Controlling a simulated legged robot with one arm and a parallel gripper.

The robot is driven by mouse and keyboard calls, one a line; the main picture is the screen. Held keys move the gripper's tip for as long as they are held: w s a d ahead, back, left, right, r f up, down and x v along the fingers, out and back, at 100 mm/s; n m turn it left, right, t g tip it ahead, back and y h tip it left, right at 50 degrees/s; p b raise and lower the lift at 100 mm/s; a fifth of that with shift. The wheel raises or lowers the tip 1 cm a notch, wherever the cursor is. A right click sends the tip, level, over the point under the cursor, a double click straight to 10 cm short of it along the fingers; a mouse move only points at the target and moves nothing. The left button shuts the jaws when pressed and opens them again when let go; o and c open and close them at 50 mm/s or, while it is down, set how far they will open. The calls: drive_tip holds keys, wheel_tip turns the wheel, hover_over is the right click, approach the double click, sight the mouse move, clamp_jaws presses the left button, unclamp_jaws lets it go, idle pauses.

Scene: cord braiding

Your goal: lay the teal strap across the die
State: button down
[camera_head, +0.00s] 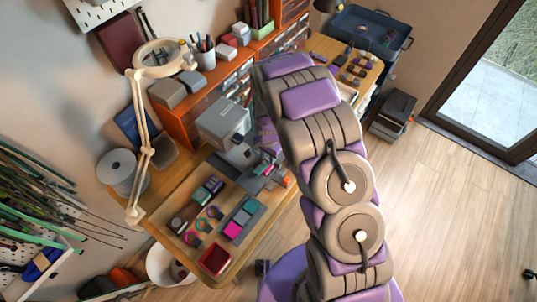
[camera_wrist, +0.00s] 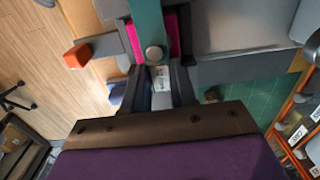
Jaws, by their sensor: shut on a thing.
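The teal strap (camera_wrist: 147,20) comes down from the top edge of the wrist view, with a round metal snap (camera_wrist: 154,53) near its lower end. My gripper (camera_wrist: 158,76) is at that end, its two dark fingers close together, shut on the strap; the exact grip is partly hidden. A magenta piece (camera_wrist: 173,36) shows behind the strap. A grey metal block (camera_wrist: 235,68) lies right of the fingers; I cannot tell whether it is the die. In the head view the grey press-like machine (camera_head: 222,122) stands on the bench, and my arm hides much of the gripper area.
The wooden bench (camera_head: 262,235) carries a grey tray with teal and magenta pieces (camera_head: 238,221), a red box (camera_head: 215,260) and small coloured rolls (camera_head: 192,238). A cream lamp (camera_head: 146,150) stands at its left. An orange-tipped bar (camera_wrist: 77,56) is beside the fingers.

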drive_tip(key=c, duration=0.8)
unclamp_jaws()
wheel_tip(320, 180, up, 17)
drive_tip(key=shift+r+p, duration=0.15)
drive_tip(key=shift+p, duration=0.85)
drive_tip(key=s+d+r+n+b, duration=0.1)
drive_tip(key=s+d+r+n, duration=0.1)
drive_tip(key=s+d+r, duration=0.35)
drive_tip(key=s+d+r+n, duration=0.1)
drive_tip(key=s+d+r, duration=0.2)
drive_tip(key=s+r, duration=0.45)
drive_tip(key=s+d+r+n, duration=0.1)
drive_tip(key=s, duration=0.6)
drive_tip(key=s+d+r+n+g, duration=0.1)
drive_tip(key=s+n, duration=0.1)
drive_tip(key=s, duration=0.5)
drive_tip(key=s+d+r+n+b, duration=0.1)
drive_tip(key=s, duration=0.6)
drive_tip(key=shift+s+d+r+n+g, duration=0.2)
drive_tip(key=shift+d+r+n+g, duration=0.1)
drive_tip(key=shift+d+r+g, duration=0.1)
